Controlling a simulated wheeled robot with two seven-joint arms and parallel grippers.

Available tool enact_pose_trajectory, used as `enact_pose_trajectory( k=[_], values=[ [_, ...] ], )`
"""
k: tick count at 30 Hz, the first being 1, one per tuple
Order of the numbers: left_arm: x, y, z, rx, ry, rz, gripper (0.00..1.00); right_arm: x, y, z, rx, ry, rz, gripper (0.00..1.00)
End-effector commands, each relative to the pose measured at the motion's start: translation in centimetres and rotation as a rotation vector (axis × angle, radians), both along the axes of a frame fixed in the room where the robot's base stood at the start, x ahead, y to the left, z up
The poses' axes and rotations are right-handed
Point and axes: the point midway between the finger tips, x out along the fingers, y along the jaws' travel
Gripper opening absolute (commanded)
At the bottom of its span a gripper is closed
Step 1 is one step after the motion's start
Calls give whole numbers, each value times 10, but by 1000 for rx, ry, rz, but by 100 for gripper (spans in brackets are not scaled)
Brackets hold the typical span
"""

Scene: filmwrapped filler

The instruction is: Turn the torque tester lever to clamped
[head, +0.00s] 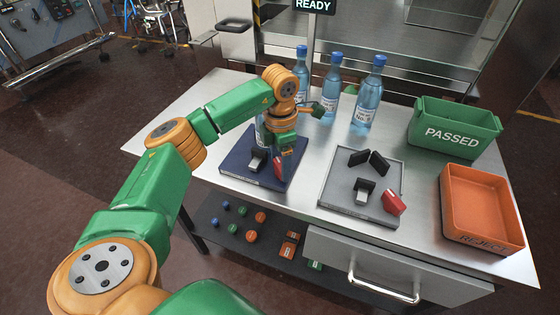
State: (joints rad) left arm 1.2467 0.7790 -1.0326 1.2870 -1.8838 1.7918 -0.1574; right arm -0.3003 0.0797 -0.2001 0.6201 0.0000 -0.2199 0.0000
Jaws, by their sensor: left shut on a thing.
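A dark blue fixture (234,168) sits on the left of the steel table, with a black and white block (257,160) and a red lever (278,169). My left gripper (285,153) points down over it and is shut at the lever; its fingers hide part of the lever. A bottle (261,132) stands at this fixture, mostly hidden behind my wrist. A similar grey fixture (335,192) to the right has black blocks and its own red lever (393,202), untouched. No label shows which fixture is the torque tester. My right gripper is out of view.
Blue-capped bottles (367,95) stand at the back under a READY sign (314,5). A green PASSED bin (453,128) and an orange REJECT bin (480,207) stand on the right. A drawer handle (384,288) juts out in front. Caps lie on the lower shelf.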

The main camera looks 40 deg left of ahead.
Motion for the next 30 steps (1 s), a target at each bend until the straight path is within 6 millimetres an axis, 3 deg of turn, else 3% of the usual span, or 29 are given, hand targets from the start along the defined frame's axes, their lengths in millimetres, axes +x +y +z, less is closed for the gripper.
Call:
enact_pose_trajectory(
  k=[8, 30],
  values=[
    [0, 0, 0, -2, -1, -144, 16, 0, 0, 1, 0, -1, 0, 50],
    [0, -1, 0, -2, -2, -839, 16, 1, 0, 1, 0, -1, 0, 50]
  ],
)
